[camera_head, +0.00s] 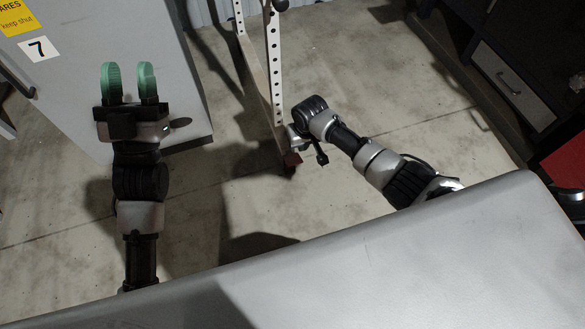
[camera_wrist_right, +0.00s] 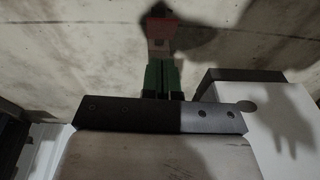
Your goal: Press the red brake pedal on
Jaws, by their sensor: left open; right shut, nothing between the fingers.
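The red brake pedal (camera_head: 292,159) is a small red pad low at the near end of a pale frame, close to the floor. In the right wrist view the red pedal (camera_wrist_right: 160,38) lies just beyond my right fingertips. My right gripper (camera_wrist_right: 162,64) has its green fingers side by side, shut and empty, pointing at the pedal; I cannot tell whether they touch it. In the head view its fingers are hidden behind my wrist. My left gripper (camera_head: 130,78) is open and empty, with green fingers apart, in front of a grey cabinet.
The pale frame has a perforated upright (camera_head: 274,70) just beyond my right wrist. A grey cabinet (camera_head: 110,45) marked 7 stands at the left. Dark drawers with a grey front (camera_head: 512,85) stand at the right. The concrete floor (camera_head: 390,100) between is clear.

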